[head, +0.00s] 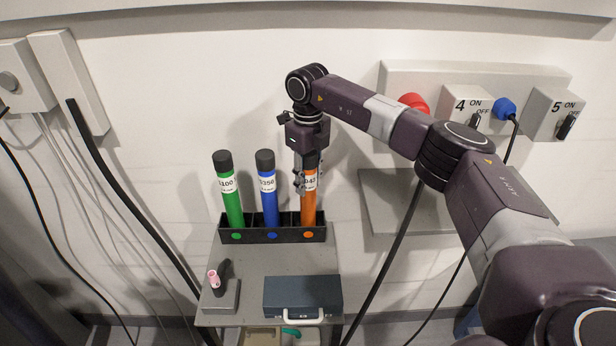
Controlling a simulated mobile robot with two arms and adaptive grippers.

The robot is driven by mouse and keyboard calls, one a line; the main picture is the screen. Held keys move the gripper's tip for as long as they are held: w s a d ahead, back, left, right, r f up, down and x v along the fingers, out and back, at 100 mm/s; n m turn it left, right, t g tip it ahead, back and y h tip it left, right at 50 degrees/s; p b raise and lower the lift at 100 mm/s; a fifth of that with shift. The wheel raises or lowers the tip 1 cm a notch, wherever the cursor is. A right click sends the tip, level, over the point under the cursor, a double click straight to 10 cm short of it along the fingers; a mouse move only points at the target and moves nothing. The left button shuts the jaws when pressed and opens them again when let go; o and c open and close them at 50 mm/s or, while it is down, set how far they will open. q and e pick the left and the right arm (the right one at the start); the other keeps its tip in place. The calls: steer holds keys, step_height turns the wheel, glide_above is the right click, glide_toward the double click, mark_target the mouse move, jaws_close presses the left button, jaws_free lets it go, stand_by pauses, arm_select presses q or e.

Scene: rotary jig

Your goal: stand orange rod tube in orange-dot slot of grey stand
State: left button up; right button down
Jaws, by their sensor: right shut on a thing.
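The orange rod tube (309,208) stands upright in the right-hand slot of the stand, above the orange dot (308,235). Its top is hidden by my right gripper (304,185), which points down and is shut on the tube. The stand (254,236) looks dark, with green, blue and orange dots along its front. A green tube (231,205) and a blue tube (269,203), both with black caps, stand in the other two slots. Whether the orange tube touches the slot's bottom is hidden. My left gripper is not in view.
The stand is at the back of a small grey table (253,262). A dark blue case (302,294) and a torch-like tool with a pink tip on a holder (223,290) are in front. Wall switch boxes (467,108) and hanging cables are on the right, near my right arm.

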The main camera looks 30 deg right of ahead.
steer(key=shift+f, duration=0.1)
steer(key=c, duration=1.4)
jaws_free()
steer(key=shift+s, duration=0.1)
steer(key=shift+c, duration=0.2)
steer(key=shift+r+b, duration=0.4)
step_height(320, 180, up, 11)
steer(key=b, duration=0.4)
steer(key=shift+f, duration=0.2)
steer(key=shift+r, duration=0.4)
